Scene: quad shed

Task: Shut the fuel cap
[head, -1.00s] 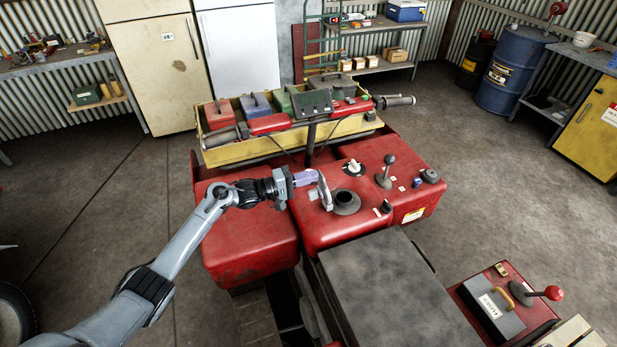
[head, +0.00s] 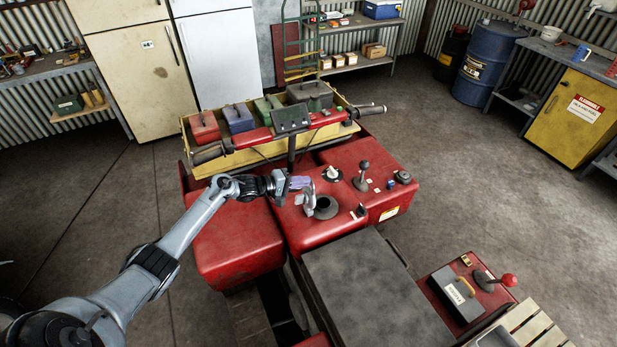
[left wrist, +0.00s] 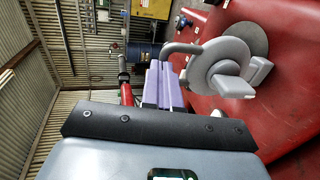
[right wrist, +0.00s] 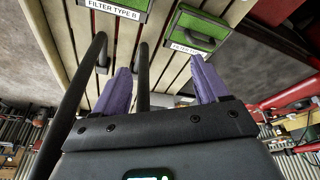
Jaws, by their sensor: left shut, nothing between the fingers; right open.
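The grey fuel cap (head: 309,201) stands open on its hinge, raised beside the dark round filler neck (head: 327,208) on the red tank. In the left wrist view the cap (left wrist: 216,66) shows its round body, a curved arm and a tab. My left gripper (head: 302,183) is shut and empty, its purple fingers just left of the cap. In its wrist view the fingers (left wrist: 161,84) lie close beside the cap's curved arm; I cannot tell whether they touch. My right gripper (right wrist: 163,85) is open and empty over a slatted wooden surface, outside the head view.
A white knob (head: 332,173) and a black lever (head: 363,175) rise behind and right of the neck. The handlebar and display (head: 291,119) stand behind the tank. The dark seat (head: 360,285) is in front. Green filter boxes (right wrist: 196,29) lie near my right gripper.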

